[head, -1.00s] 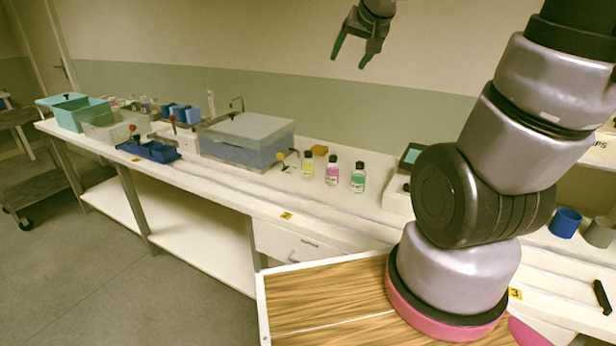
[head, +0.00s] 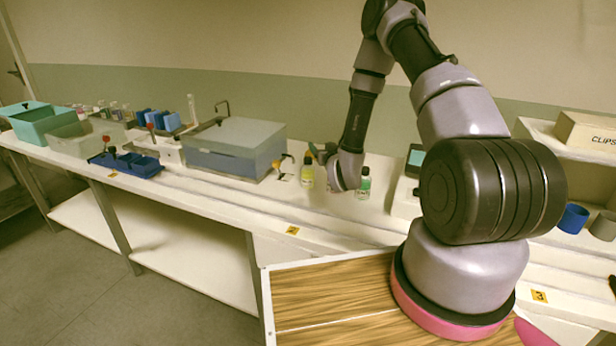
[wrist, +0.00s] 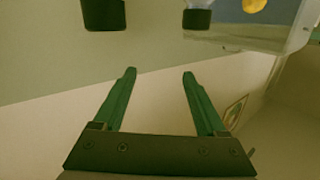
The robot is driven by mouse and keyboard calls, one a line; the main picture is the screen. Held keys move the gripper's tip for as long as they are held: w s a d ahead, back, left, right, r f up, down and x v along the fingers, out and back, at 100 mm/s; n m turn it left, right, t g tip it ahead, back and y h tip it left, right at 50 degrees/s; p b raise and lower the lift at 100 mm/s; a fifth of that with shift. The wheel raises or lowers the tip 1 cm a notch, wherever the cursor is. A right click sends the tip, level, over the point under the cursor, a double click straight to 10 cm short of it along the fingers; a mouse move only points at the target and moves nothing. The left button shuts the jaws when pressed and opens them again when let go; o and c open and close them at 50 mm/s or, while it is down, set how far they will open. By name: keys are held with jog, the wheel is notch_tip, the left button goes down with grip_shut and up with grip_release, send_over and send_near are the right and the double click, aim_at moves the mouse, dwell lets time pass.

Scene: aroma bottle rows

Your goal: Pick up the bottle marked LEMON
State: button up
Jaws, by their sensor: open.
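In the head view a bottle with yellow liquid and a dark cap (head: 307,171) stands upright on the bench. A bottle with green liquid (head: 364,184) stands to its right. The pink bottle between them is hidden behind my wrist. No label is readable, so I cannot confirm which one says LEMON. My gripper (head: 318,153) is near cap height by the yellow bottle, its fingers small and partly hidden. In the wrist view its two green fingers (wrist: 160,74) are apart with nothing between them. Two dark cap-like shapes (wrist: 103,14) (wrist: 197,19) show at the top edge, beyond the fingertips.
A grey lidded tank (head: 236,150) stands left of the bottles, with a small tap-like item (head: 283,165) between. A blue tray (head: 125,163) lies farther left. The bench front is clear.

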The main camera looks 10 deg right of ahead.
aim_at(310, 163)
jog(key=shift+n+t+y, duration=0.5)
jog(key=shift+n+y, duration=0.1)
jog(key=shift+n, duration=0.2)
jog(key=s+a+f, duration=0.1)
jog(key=f, duration=0.1)
jog(key=s+a+f, duration=0.1)
jog(key=f, duration=0.1)
jog(key=s+a+f, duration=0.1)
jog(key=s+f, duration=0.1)
jog(key=shift+a+f, duration=0.1)
jog(key=shift+f, duration=0.25)
jog(key=w+a, duration=0.1)
jog(key=w, duration=0.9)
jog(key=shift+a, duration=0.15)
jog(key=shift+w, duration=0.1)
grip_shut()
